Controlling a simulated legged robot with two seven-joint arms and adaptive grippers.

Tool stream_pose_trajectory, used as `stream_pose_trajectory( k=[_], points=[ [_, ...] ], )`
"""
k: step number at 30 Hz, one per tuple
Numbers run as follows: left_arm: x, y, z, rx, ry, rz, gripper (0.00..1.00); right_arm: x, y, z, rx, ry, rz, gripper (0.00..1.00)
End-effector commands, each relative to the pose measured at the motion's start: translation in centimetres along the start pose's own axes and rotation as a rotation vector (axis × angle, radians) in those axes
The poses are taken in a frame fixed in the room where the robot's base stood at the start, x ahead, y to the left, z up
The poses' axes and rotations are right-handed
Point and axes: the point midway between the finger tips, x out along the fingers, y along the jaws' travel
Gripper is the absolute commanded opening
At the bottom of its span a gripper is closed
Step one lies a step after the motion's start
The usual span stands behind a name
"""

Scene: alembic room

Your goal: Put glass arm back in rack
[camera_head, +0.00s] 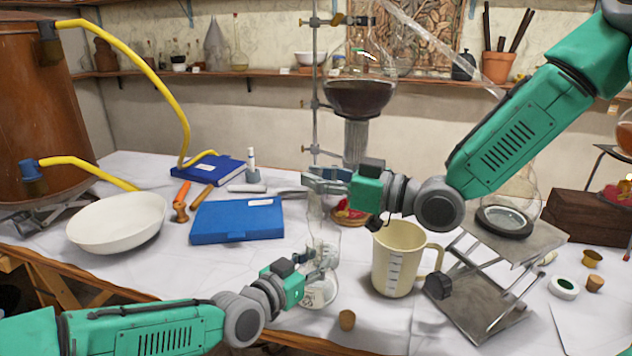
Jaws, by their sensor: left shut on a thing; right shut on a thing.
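A clear glass vessel (323,238) stands upright at the table's front middle, with a pale label low on its side. My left gripper (322,262) is shut on its lower body. My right gripper (318,180) is shut at the vessel's upper end; the fingers partly hide what they hold. A long clear glass tube (440,40) slants down to the right at the top, passing behind my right arm. A metal stand (316,75) with clamps rises behind the grippers, beside a round flask of dark liquid (358,97). I cannot tell which thing is the rack.
A cream measuring jug (395,260) stands close right of the vessel, with a metal lab jack (480,300) beyond it. A cork (347,320) lies in front. A blue case (237,220), white bowl (117,222) and copper still (40,110) are left.

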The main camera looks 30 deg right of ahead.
Motion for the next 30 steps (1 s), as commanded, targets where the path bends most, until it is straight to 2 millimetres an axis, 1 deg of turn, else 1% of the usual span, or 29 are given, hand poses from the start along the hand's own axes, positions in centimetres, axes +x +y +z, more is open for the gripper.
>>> stream_pose_trajectory(
  k=[6, 15, 16, 17, 18, 26, 30],
  points=[
    [0.01, -0.03, -0.11, 0.000, 0.002, -0.001, 0.01, -0.01, -0.01, -0.55, -0.001, 0.001, 0.000, 0.00],
    [0.02, -0.03, -0.10, 0.000, 0.002, -0.001, 0.01, -0.01, -0.01, -0.59, -0.001, 0.000, 0.000, 0.00],
    [0.03, -0.05, -0.20, 0.000, 0.004, -0.001, 0.34, -0.01, -0.01, -0.61, -0.001, 0.001, 0.000, 0.00],
    [0.03, -0.04, -0.19, 0.001, 0.004, -0.001, 0.45, -0.01, -0.01, -0.61, -0.001, 0.001, 0.000, 0.00],
    [0.03, -0.04, -0.17, 0.000, 0.003, -0.001, 0.48, -0.01, 0.00, -0.61, -0.001, 0.001, 0.000, 0.00],
    [0.00, -0.01, 0.04, 0.000, -0.001, 0.000, 0.48, 0.00, 0.02, -0.58, -0.001, 0.000, 0.000, 0.00],
    [-0.53, -0.06, 0.01, 0.000, -0.001, 0.001, 0.48, 0.00, 0.02, -0.57, -0.001, 0.000, 0.000, 0.00]
  ],
)
